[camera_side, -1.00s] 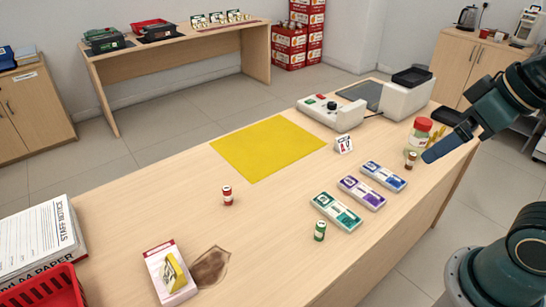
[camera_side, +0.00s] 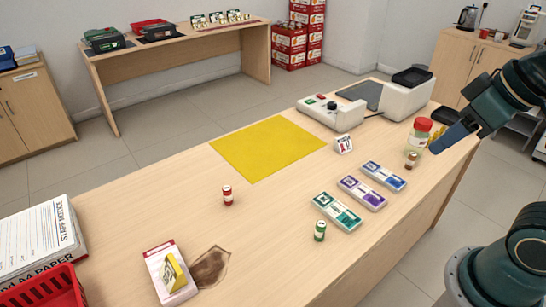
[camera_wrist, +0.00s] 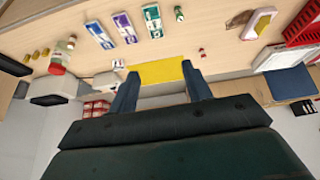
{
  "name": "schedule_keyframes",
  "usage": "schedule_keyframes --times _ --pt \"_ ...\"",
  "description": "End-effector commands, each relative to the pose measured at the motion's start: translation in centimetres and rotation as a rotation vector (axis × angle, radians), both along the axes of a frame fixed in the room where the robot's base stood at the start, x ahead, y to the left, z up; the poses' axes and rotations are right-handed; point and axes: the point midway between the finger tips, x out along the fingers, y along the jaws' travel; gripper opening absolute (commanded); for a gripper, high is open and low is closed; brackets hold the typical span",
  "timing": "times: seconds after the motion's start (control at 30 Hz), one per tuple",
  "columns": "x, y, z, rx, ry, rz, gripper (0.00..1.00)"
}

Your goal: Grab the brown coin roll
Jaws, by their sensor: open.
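The brown coin roll (camera_side: 410,160) stands upright on the counter in front of a red-lidded jar (camera_side: 419,137), in the side view. My gripper (camera_side: 437,149) is in the air to the right of the roll, apart from it. In the wrist view my gripper (camera_wrist: 160,72) is open, with nothing between its two fingers. A red roll (camera_side: 227,195) and a green roll (camera_side: 320,230) stand elsewhere on the counter.
Blue (camera_side: 382,176), purple (camera_side: 362,193) and teal (camera_side: 336,211) packs lie left of the brown roll. A yellow mat (camera_side: 268,148) lies mid-counter. A grey machine (camera_side: 407,98) stands at the back. The counter around the red roll is clear.

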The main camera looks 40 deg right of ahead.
Motion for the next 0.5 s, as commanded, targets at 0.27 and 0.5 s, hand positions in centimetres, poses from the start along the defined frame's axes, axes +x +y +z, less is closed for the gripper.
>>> schedule_keyframes --times 0.27,0.5 --pt "3.2 -1.7 0.9 -0.079 0.054 0.085 0.49" --pt "7.4 -4.7 1.2 -0.164 0.124 0.208 0.49"
